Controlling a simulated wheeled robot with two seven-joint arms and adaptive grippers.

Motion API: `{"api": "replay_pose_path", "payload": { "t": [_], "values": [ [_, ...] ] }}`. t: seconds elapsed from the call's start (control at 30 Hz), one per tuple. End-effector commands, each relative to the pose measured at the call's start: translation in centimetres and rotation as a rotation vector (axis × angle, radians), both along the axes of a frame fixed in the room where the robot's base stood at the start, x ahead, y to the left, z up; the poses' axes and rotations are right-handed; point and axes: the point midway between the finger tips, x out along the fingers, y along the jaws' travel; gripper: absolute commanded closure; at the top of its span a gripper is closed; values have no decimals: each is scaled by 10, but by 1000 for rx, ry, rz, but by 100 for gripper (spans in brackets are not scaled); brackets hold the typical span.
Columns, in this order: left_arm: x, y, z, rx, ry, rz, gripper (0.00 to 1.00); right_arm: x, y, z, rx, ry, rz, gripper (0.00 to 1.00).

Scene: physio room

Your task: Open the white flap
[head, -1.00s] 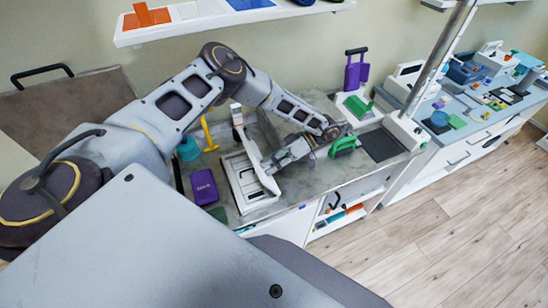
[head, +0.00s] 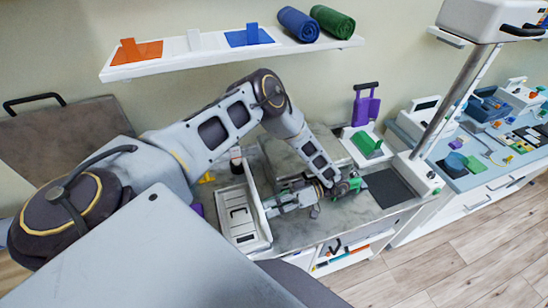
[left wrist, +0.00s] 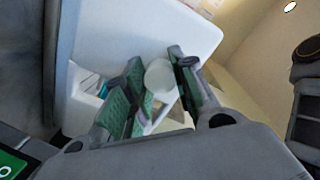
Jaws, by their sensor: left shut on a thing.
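The white flap (head: 255,190) stands up, almost edge-on, along the right side of a white box (head: 233,190) on the grey counter. The inside of the box shows to the left of the flap. In the left wrist view the flap (left wrist: 130,35) is a broad white panel with a round white knob (left wrist: 160,76). My left gripper (head: 270,207) is at the right face of the flap. Its green-padded fingers (left wrist: 158,72) are shut on the knob, one on each side. My right gripper is not in view.
A wall shelf (head: 180,62) with rolled towels hangs above my left arm.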

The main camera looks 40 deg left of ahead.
Motion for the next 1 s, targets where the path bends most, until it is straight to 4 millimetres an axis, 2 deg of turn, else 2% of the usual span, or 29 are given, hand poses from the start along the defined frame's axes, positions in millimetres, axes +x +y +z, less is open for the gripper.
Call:
{"api": "replay_pose_path", "payload": {
  "t": [0.33, 0.37, 0.53, 1.0],
  "values": [
    [0, 0, -2, 0, -3, 0, 100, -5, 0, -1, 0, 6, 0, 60],
    [-1, 0, -2, 0, -3, 0, 72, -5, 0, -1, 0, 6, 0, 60],
    [0, 0, -1, 1, -2, 0, 51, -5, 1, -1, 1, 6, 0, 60],
    [0, 0, -1, 1, -1, 0, 50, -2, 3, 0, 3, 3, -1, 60]
  ]
}}
